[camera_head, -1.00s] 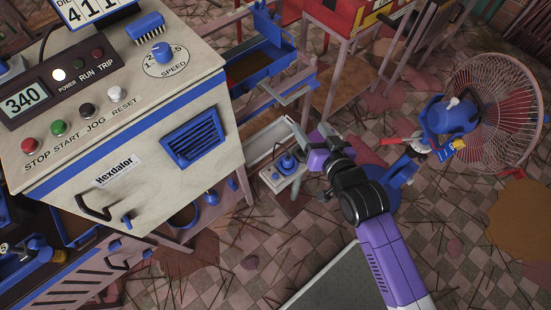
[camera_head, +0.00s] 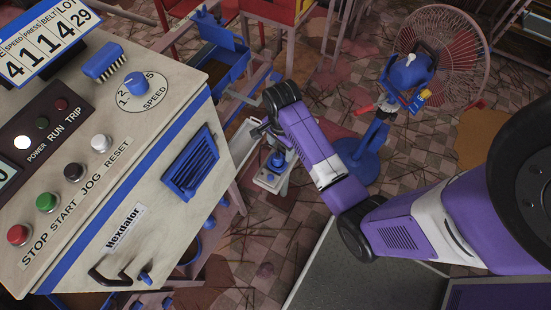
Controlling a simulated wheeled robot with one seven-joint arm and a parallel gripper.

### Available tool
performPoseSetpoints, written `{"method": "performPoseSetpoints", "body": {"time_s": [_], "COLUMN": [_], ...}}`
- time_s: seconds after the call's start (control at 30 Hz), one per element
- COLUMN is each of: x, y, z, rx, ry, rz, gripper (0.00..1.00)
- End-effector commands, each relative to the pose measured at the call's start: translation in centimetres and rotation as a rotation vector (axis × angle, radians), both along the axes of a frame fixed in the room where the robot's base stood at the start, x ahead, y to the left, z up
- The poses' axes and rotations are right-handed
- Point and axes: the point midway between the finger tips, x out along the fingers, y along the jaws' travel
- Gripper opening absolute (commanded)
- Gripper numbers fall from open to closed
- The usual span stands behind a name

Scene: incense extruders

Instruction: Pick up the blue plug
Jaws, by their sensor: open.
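A small blue piece (camera_head: 277,161), which looks like the blue plug, sits on a small pale box near the floor, just right of the big machine. My gripper (camera_head: 264,135) is just above and beside it, at the end of my purple arm. My wrist and forearm hide most of the gripper. The grey finger parts that show look apart, with nothing seen between them. I cannot tell whether they touch the blue piece.
The cream machine (camera_head: 112,215) with buttons and a speed knob fills the left. A fan with a blue stand (camera_head: 366,160) is close right of my arm. Blue trays on a pink frame stand behind. Patterned floor lies open below.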

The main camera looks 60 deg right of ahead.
Motion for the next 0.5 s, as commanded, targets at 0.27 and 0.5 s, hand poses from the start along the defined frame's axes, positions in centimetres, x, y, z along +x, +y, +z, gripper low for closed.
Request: {"method": "performPoseSetpoints", "body": {"time_s": [0.27,0.5], "x": [0.3,0.6], "y": [0.1,0.2], "z": [-3.0,-6.3], "rx": [0.0,0.0], "ry": [0.0,-0.001], "rz": [0.003,0.004], "gripper": [0.59,0.59]}}
